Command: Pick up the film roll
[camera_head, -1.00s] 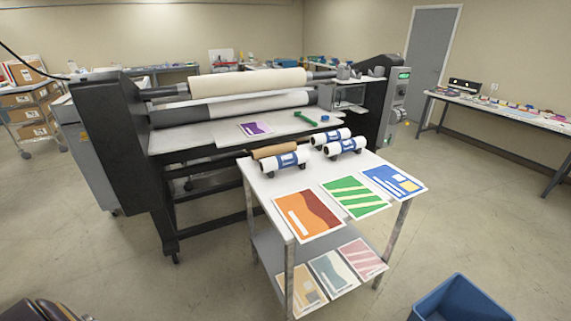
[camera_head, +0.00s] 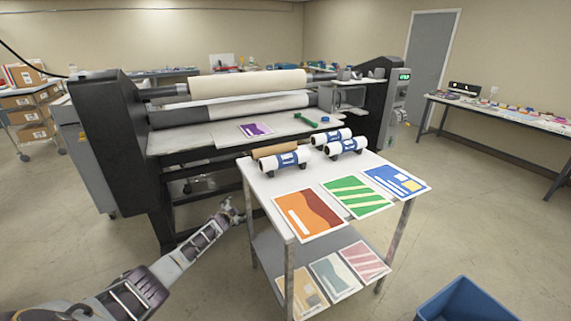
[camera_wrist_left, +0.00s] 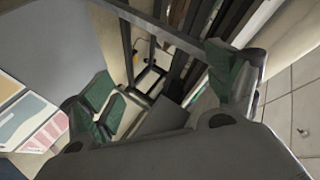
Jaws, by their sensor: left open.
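Several film rolls, white with blue labels, lie on the cart top in the head view. One film roll (camera_head: 285,161) is at the near left, another (camera_head: 346,146) is to its right, and a third (camera_head: 330,136) is behind. A brown roll (camera_head: 275,149) lies behind the near-left one. My left gripper (camera_head: 230,212) is left of the cart, apart from the rolls and lower than the cart top. In the left wrist view its green-padded fingers (camera_wrist_left: 160,95) are spread with nothing between them. My right gripper is out of view.
The cart (camera_head: 262,187) has printed sheets on its top and lower shelf. The black laminator (camera_head: 120,150) stands behind it, with a green tool (camera_head: 305,119) on its table. A blue bin (camera_head: 465,300) is on the floor at right.

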